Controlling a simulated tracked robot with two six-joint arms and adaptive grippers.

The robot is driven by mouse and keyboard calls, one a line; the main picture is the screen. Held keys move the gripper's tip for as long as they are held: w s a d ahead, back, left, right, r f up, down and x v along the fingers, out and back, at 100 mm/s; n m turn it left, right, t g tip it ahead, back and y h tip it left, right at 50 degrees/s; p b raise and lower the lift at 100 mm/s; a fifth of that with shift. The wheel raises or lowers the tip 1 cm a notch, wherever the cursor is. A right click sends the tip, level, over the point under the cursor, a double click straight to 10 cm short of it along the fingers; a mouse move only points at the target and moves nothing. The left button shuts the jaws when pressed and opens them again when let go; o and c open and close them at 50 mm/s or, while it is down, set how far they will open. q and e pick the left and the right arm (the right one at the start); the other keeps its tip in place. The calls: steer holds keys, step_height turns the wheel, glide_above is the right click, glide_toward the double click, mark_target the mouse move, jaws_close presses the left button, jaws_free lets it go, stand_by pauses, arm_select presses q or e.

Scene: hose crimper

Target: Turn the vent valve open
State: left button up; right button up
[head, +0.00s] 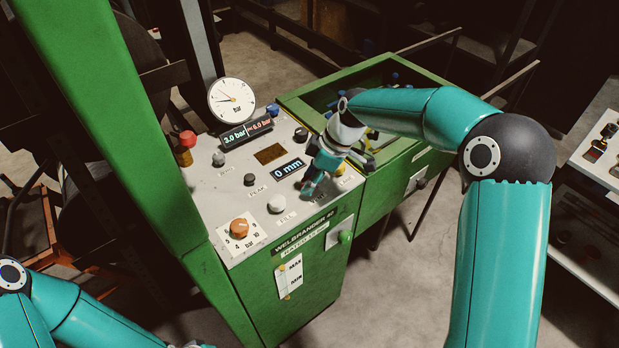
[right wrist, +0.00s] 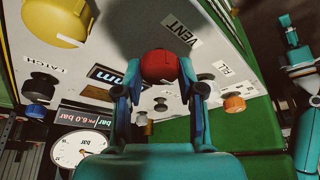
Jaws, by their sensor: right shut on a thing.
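The vent valve is a red round knob (right wrist: 160,66) beside the VENT label (right wrist: 181,31) on the sloping grey panel (head: 235,180). In the right wrist view my right gripper (right wrist: 160,80) has one finger on each side of the knob and is shut on it. In the head view my right gripper (head: 309,186) is low over the panel's right front part and hides the knob. How far the valve is turned I cannot tell. My left arm is at the lower left in the head view; my left gripper (right wrist: 287,24) appears small at the right wrist view's edge, its fingers unclear.
The panel carries a pressure gauge (head: 232,100), a pressure display (head: 246,132) reading 3.0 and 6.0 bar, a 0 mm display (head: 288,168), an orange knob (head: 239,228), a white knob (head: 277,203) and a yellow button (right wrist: 55,22). A green bin (head: 392,160) adjoins at right.

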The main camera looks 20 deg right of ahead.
steer(key=shift+f+m+t+b, duration=0.15)
steer(key=shift+m+t+b, duration=0.35)
steer(key=shift+m+b, duration=0.9)
steer(key=m+h+b, duration=0.1)
steer(key=m, duration=0.1)
steer(key=m+t+b, duration=0.1)
steer(key=m+b, duration=0.1)
steer(key=shift+s+a+m+h, duration=0.1)
steer(key=shift+a+m+h, duration=0.05)
steer(key=shift+m+h, duration=0.2)
steer(key=m+h+b, duration=0.1)
steer(key=m+b, duration=0.2)
steer(key=shift+t+h, duration=0.25)
steer(key=shift+t, duration=0.15)
steer(key=m+h+b, duration=0.1)
steer(key=m+b, duration=0.1)
steer(key=m, duration=0.2)
steer(key=shift+a, duration=0.1)
steer(key=shift+m+g+h+b, duration=0.3)
steer(key=shift+m+h+b, duration=0.55)
steer(key=shift+m, duration=0.8)
steer(key=o, duration=1.1)
